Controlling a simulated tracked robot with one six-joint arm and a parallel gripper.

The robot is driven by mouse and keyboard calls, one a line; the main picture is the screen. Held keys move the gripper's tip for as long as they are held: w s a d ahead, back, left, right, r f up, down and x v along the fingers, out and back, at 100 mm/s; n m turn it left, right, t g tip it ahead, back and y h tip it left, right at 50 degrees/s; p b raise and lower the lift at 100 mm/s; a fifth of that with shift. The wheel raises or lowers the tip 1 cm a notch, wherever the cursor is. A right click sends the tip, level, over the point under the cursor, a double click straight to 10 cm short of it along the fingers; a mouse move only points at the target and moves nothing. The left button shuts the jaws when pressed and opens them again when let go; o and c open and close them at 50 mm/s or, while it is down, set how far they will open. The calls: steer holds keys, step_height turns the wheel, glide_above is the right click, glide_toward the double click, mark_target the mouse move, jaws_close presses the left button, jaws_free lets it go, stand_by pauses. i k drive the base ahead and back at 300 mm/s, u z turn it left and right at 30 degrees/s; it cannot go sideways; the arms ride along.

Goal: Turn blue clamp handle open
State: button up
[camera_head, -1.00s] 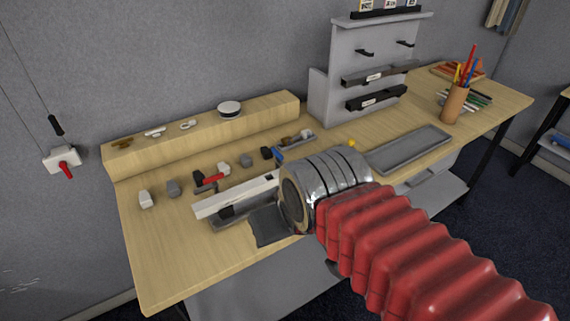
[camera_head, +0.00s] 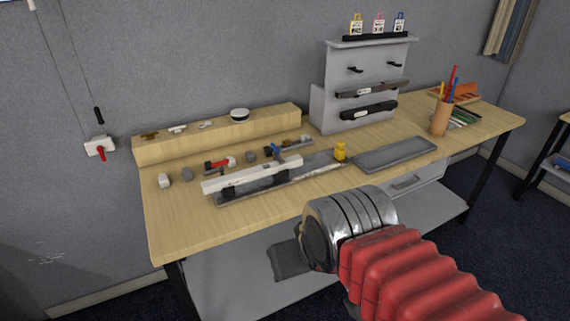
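The blue clamp handle (camera_head: 277,149) is small in the head view. It sits on the table behind the long white bar (camera_head: 235,182), among small grey and dark parts. Its exact angle is too small to read. A red clamp handle (camera_head: 217,164) lies to its left. My gripper (camera_head: 286,262) shows as a dark grey block beyond the silver wrist ring, in front of the table's front edge and well apart from the blue handle. Its fingers cannot be made out, and nothing is visibly held.
A yellow padlock-like object (camera_head: 340,152) stands right of the bar, beside an empty grey tray (camera_head: 394,155). A wooden ledge (camera_head: 180,148) runs behind, with a grey rack (camera_head: 325,106) and a pencil cup (camera_head: 440,119) to the right. The table's front left is clear.

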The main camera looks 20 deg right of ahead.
mark_target(276, 152)
steer(key=k, duration=0.35)
steer(key=z, duration=0.25)
steer(key=i, duration=1)
steer(key=u, duration=1.5)
